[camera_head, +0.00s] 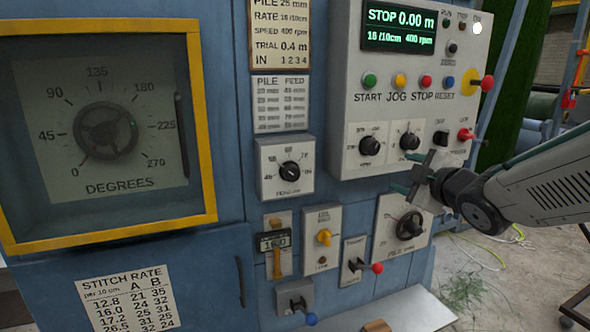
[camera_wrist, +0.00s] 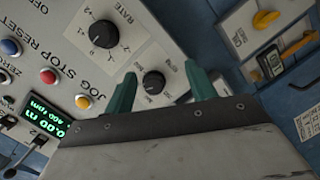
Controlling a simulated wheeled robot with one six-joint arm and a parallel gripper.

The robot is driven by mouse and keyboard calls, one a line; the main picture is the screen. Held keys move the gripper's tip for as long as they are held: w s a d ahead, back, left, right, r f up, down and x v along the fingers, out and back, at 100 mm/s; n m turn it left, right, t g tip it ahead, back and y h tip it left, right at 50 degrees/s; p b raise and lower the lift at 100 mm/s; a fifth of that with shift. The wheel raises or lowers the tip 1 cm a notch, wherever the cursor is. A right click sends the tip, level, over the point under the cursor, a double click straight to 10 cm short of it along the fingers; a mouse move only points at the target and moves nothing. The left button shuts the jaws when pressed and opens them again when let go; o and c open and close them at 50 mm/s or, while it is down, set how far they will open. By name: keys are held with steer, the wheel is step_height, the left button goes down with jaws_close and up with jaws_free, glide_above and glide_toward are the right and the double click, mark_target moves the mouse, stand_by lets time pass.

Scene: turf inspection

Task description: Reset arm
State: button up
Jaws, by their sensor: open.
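My arm (camera_head: 545,185) reaches in from the right in the head view. My gripper (camera_head: 405,172) is in front of the machine's control panel, below the two knobs under the START, JOG, STOP and RESET buttons. In the wrist view, my gripper (camera_wrist: 160,88) shows two green fingertips spread apart with nothing between them. A black knob (camera_wrist: 153,82) shows in the gap beyond the fingertips. I cannot tell the exact distance between fingers and panel.
The display (camera_head: 399,27) reads STOP 0.00 m. The pile dial (camera_head: 409,226) and a red-knobbed toggle (camera_head: 376,267) sit below my gripper. A yellow-framed degrees window (camera_head: 105,130) is at left. A ledge (camera_head: 420,312) juts out at the bottom.

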steer(key=s+d+f+m+g+h, duration=0.5)
steer(key=s+d+f+m+g, duration=0.1)
steer(key=s+f+m+g, duration=0.3)
steer(key=s+a+m+g+y, duration=0.1)
steer(key=s+a+m+g, duration=0.1)
steer(key=s, duration=0.9)
steer(key=s+a+m+g+y, duration=0.1)
steer(key=s+a+m+g, duration=0.2)
steer(key=s, duration=0.8)
steer(key=shift+s+a+g, duration=0.15)
steer(key=shift+a+g, duration=0.15)
steer(key=shift+a, duration=0.75)
steer(key=shift+c, duration=0.4)
